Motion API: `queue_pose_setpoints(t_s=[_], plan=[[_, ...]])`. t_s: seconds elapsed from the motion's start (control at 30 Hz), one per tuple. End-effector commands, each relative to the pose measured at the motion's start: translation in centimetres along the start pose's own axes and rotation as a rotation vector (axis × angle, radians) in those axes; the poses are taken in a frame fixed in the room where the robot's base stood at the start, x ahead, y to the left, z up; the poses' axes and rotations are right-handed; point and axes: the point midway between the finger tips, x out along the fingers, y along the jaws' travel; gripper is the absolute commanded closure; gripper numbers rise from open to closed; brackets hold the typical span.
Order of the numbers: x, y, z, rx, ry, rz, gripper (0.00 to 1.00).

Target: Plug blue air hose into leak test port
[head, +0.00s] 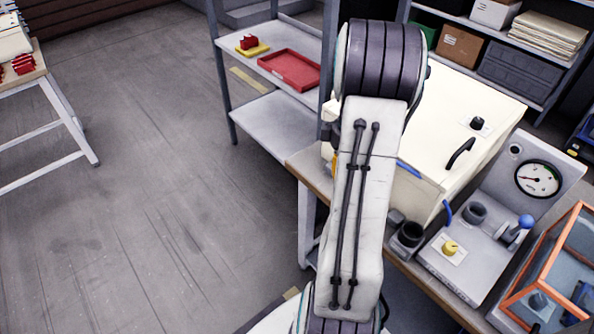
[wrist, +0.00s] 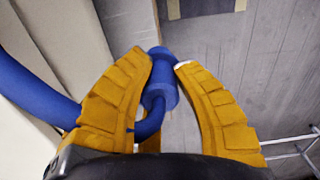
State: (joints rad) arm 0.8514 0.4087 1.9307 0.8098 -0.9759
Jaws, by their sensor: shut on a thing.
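My gripper (wrist: 165,64) has orange ribbed fingers, shut around the blue hose's end fitting (wrist: 160,92) in the wrist view. The blue hose (wrist: 35,92) curves away to the left and under the gripper. In the head view my arm hides the gripper, apart from a sliver of orange at its left edge. Short lengths of blue hose show there beside the cream box (head: 408,170). A grey test unit (head: 455,270) with a round gauge (head: 537,179), a blue-knobbed lever and a yellow knob stands at the right. I cannot tell which fitting is the leak test port.
The cream box (head: 480,90) with a black handle fills the bench behind my arm. An orange-framed clear case (head: 545,265) stands right of the test unit. A dark cup (head: 408,236) sits by the bench edge. A shelf with a red tray (head: 290,68) stands behind. Floor at left is clear.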

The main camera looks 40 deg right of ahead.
Motion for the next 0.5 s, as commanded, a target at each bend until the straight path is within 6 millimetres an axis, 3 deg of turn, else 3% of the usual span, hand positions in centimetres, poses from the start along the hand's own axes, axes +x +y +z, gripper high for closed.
queue_pose_setpoints(t_s=[0.03,0.2,0.5], plan=[[-0.4,0.9,2.2,0.006,0.001,0.001,1.0],[-1.6,2.4,8.6,-0.022,0.001,-0.001,1.0],[-3.0,2.4,16.9,-0.063,0.003,-0.006,1.0]])
